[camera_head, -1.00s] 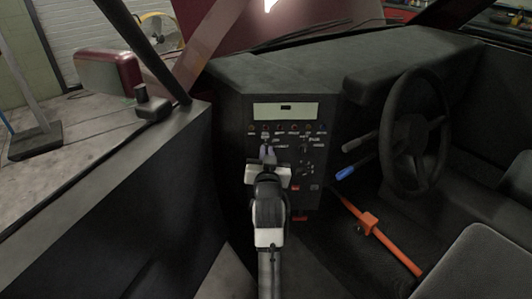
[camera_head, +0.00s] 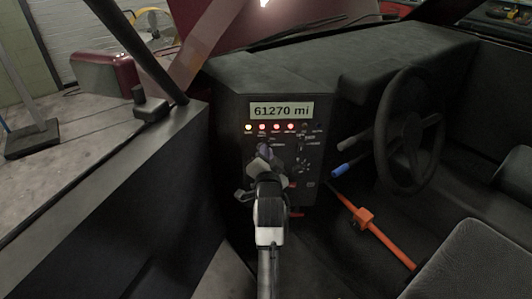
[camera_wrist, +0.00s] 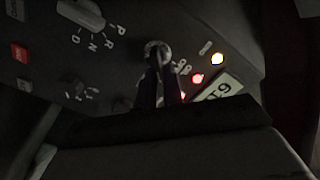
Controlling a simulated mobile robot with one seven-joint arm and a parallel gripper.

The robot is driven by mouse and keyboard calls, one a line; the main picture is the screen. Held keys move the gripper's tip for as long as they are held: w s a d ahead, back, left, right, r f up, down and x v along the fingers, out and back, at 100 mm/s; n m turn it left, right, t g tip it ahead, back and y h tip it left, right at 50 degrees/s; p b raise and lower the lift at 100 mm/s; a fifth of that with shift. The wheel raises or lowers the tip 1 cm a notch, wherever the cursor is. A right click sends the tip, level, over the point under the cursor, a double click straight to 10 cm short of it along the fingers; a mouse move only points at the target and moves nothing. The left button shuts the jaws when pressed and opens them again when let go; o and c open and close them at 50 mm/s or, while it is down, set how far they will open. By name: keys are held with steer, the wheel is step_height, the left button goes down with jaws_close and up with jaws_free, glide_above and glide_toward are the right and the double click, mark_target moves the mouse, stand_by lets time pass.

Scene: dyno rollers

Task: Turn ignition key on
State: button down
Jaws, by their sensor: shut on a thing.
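The control panel (camera_head: 312,200) faces me at the middle of the dashboard. Its display (camera_head: 281,110) is lit and reads 61270 mi, with several red and yellowish lights on below it. My gripper (camera_head: 264,153) is at the panel's upper left, tilted, with its fingertips at the ignition. In the wrist view my gripper (camera_wrist: 153,80) is shut on the key at the round ignition switch (camera_wrist: 158,47). The key itself is mostly hidden between the fingers. Part of the lit display (camera_wrist: 226,92) shows there too.
A gear selector knob (camera_wrist: 82,13) marked P, R, N, D and a red button (camera_wrist: 21,53) are near the ignition. The steering wheel (camera_head: 383,130), a blue-tipped lever (camera_head: 345,169) and an orange bar (camera_head: 390,242) are to the right. The car door (camera_head: 110,210) is at left.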

stand_by(0.4)
steer(key=c, duration=1.5)
jaws_free()
steer(key=s+b, duration=0.2)
steer(key=s, duration=1.2)
steer(key=shift+d+b, duration=0.15)
steer(key=shift+b, duration=0.2)
steer(key=shift+w, duration=0.1)
